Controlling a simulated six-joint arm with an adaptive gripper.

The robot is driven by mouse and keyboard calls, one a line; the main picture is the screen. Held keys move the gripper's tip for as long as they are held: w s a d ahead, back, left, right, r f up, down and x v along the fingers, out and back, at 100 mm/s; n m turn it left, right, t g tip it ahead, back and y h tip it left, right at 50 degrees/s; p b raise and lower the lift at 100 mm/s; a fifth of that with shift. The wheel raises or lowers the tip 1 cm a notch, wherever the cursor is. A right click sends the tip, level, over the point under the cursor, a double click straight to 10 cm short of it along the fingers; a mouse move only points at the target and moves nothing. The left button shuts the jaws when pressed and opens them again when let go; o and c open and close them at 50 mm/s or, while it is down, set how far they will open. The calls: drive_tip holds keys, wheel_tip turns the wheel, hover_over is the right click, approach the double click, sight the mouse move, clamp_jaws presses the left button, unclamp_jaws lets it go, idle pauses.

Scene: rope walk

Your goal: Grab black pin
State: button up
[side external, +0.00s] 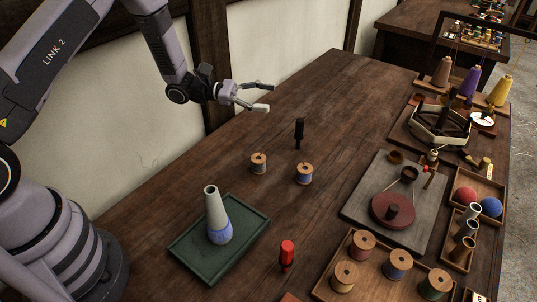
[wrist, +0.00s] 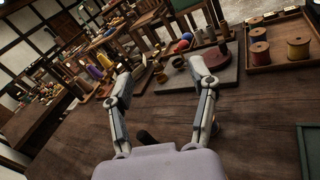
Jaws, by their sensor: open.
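The black pin (side external: 299,133) stands upright on the dark wooden table, in the upper middle of the side external view. My gripper (side external: 265,97) is open and empty, held above the table to the upper left of the pin, with a clear gap between them. In the wrist view both fingers of my gripper (wrist: 161,70) are spread wide with nothing between their tips. A dark shape, likely the black pin (wrist: 146,137), shows low between the fingers, partly hidden by the gripper body.
Two thread spools (side external: 259,163) (side external: 304,173) stand near the pin. A green tray (side external: 186,245) holds a grey-and-blue cone (side external: 217,215). A red pin (side external: 287,255) stands in front. A grey board (side external: 352,208) and spool tray (side external: 327,284) lie right. Table behind the pin is clear.

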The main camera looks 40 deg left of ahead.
sight(299, 136)
drive_tip(key=w+a+f+n+t+y, duration=0.1)
drive_tip(key=a+f+n+t, duration=0.1)
drive_tip(key=f, duration=0.3)
drive_tip(key=w+a+f+n+t+y, duration=0.1)
drive_tip(key=a+f+n+t+y, duration=0.1)
drive_tip(key=f, duration=0.3)
drive_tip(key=w+a+f+n+t+y, duration=0.1)
drive_tip(key=a+f+n+t+y, duration=0.1)
drive_tip(key=f, duration=0.4)
drive_tip(key=shift+w+a+n+t, duration=0.15)
drive_tip(key=shift+n+t, duration=0.15)
drive_tip(key=shift+n, duration=0.35)
drive_tip(key=shift+w+a+n+t, duration=0.1)
drive_tip(key=shift+n+t, duration=0.2)
drive_tip(key=shift+n, duration=0.35)
drive_tip(key=x, duration=0.8)
drive_tip(key=shift+a+f, duration=0.1)
drive_tip(key=shift+f, duration=0.1)
drive_tip(key=x, duration=0.5)
drive_tip(key=shift+w+f, duration=0.25)
drive_tip(key=shift+w, duration=0.1)
clamp_jaws()
